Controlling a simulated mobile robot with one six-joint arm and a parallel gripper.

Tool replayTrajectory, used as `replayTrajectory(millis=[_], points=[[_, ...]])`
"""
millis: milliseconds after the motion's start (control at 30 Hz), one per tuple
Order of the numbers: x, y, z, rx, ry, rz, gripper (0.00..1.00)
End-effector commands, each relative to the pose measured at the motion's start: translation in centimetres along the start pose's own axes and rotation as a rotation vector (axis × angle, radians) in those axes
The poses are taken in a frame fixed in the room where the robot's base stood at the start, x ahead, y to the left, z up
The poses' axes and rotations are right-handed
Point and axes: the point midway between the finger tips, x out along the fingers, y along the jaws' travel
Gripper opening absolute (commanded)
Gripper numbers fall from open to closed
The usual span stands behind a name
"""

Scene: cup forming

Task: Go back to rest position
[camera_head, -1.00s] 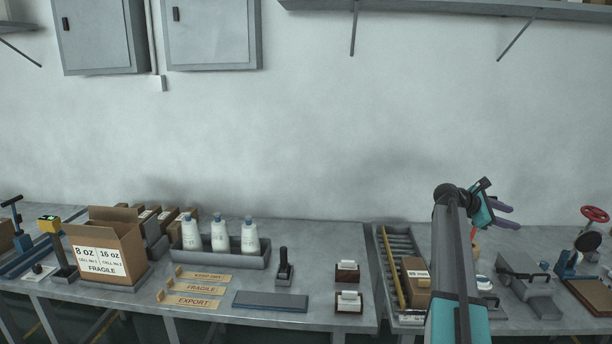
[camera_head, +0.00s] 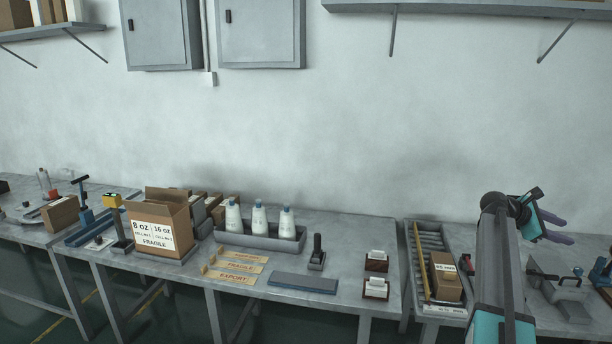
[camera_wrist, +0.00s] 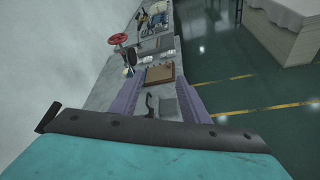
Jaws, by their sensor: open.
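My gripper (camera_head: 566,228) is open and raised above the right-hand bench in the head view, with its purple fingers pointing right. Nothing shows between the fingers. In the wrist view the two purple fingers (camera_wrist: 158,98) are spread apart, with the bench below and beyond them. No object is held.
Benches run along the wall. An open cardboard box (camera_head: 160,222), a tray of white bottles (camera_head: 258,222), stencils (camera_head: 235,267) and a small carton (camera_head: 445,277) on a roller tray stand there. A red wheel (camera_wrist: 118,39) and floor with yellow lines (camera_wrist: 235,78) show in the wrist view.

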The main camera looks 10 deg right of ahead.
Motion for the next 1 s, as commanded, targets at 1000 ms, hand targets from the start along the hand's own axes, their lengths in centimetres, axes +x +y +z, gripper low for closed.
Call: replayTrajectory(millis=[1000], points=[[-5.6, -14.0, -26.1, 0.151, 0.313, -0.126, 0.42]])
